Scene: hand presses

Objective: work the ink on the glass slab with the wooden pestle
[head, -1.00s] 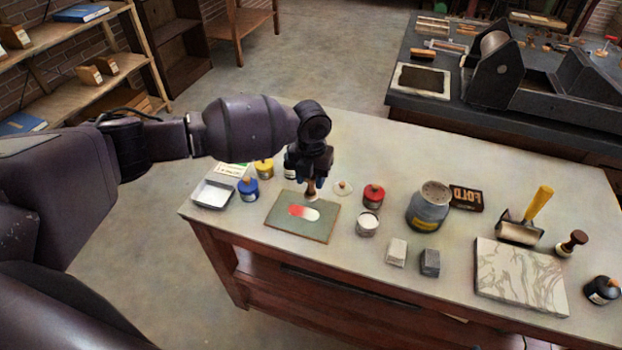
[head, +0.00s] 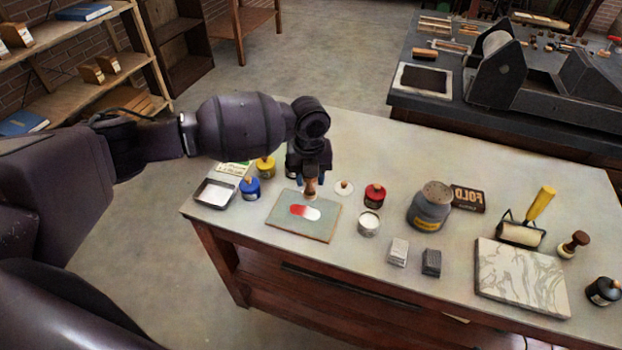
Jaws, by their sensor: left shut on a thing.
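The glass slab (head: 288,227) lies flat on the near left part of the table, greenish and thin. A patch of ink (head: 304,212), red on the left and white on the right, lies on it. My left gripper (head: 310,177) is above the slab's far edge, pointing down and shut on the wooden pestle (head: 310,187). The pestle's lower end is close to the slab, just beyond the ink; I cannot tell whether it touches. My right gripper is not in view.
On the table (head: 360,280), a metal tray (head: 214,193), a blue jar (head: 250,188) and a yellow jar (head: 265,167) stand left of the slab. A red jar (head: 374,195), an open white pot (head: 369,224) and a large grey jar (head: 430,207) stand right. The table's front edge is clear.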

